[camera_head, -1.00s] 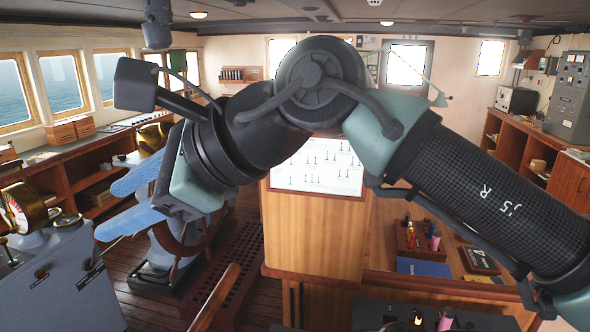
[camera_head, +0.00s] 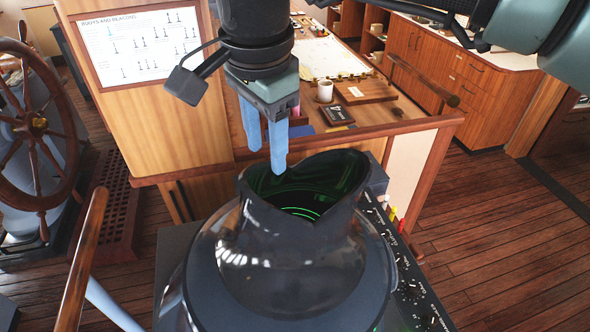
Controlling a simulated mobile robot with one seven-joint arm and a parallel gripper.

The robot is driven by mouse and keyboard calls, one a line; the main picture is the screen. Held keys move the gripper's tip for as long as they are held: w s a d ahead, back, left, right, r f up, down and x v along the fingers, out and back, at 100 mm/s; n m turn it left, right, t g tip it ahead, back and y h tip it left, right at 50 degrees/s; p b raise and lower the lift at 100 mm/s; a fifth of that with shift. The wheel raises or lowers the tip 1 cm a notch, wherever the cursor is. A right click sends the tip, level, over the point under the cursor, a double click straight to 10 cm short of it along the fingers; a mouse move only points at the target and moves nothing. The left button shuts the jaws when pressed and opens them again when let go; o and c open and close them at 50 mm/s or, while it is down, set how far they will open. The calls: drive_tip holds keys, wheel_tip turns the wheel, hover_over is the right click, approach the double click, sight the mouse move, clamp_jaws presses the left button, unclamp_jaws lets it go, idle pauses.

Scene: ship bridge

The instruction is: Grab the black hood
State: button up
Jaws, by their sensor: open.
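The black hood (camera_head: 295,240) is a glossy dark viewing cowl with a notched open top rim. It stands upright on a round radar display in the lower middle, with green rings glowing inside it. My gripper (camera_head: 265,160) points down with its two blue fingers parted and nothing between them. The nearer fingertip appears at the hood's back rim, in front of the opening in the picture. I cannot tell whether it touches the rim.
A control panel with knobs (camera_head: 412,275) lies right of the hood. A wooden rail (camera_head: 350,132) and a desk with a white mug (camera_head: 325,90) stand behind. A ship's wheel (camera_head: 38,125) is at left. Wooden floor (camera_head: 500,240) is free at right.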

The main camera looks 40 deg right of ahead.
sight(266, 165)
drive_tip(key=f+b, duration=0.1)
drive_tip(key=f, duration=0.1)
drive_tip(key=f+b, duration=0.1)
drive_tip(key=f, duration=0.1)
drive_tip(key=w+f+b, duration=0.1)
drive_tip(key=f, duration=0.1)
drive_tip(key=shift+d+b, duration=0.2)
drive_tip(key=shift+b, duration=0.1)
clamp_jaws()
drive_tip(key=shift+r, duration=0.1)
idle(1.0)
